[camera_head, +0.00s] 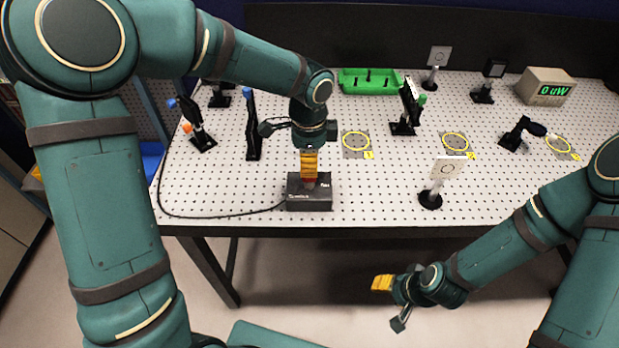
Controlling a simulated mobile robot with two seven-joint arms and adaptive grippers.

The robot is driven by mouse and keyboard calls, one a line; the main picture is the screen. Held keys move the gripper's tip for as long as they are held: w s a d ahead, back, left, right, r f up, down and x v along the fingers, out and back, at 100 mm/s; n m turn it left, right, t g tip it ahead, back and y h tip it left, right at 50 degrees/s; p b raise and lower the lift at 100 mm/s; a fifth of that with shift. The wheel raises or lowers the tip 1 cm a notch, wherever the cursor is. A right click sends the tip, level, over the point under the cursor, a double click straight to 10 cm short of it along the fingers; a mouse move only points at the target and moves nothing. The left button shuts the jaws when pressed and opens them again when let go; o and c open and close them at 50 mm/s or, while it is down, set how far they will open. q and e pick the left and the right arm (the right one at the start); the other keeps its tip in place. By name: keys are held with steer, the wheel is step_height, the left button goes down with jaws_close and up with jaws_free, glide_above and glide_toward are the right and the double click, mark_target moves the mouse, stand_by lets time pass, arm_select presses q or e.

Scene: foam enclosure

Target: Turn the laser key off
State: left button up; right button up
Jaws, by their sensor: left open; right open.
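A dark laser controller box (309,201) with small white lettering sits at the front edge of the perforated white table. A black cable runs from it to the left. My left gripper (309,180) points down at the top of this box, its orange fingers over the box's middle. The laser key is not visible; the fingers cover that part of the box, and I cannot tell whether they touch it. My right gripper (382,283) is open and empty, in front of and below the table edge, its orange fingers pointing left.
Black optical mounts stand at the left, including one post (253,130). A green tray (369,82) lies at the back. A white card on a post (446,170) stands right of the box. A power meter (546,87) reads "0 uW". Yellow rings (356,141) mark table spots.

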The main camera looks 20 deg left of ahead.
arm_select(q)
step_height(320, 180, down, 6)
steer(key=shift+r+b, duration=0.1)
steer(key=shift+b, duration=0.3)
jaws_close()
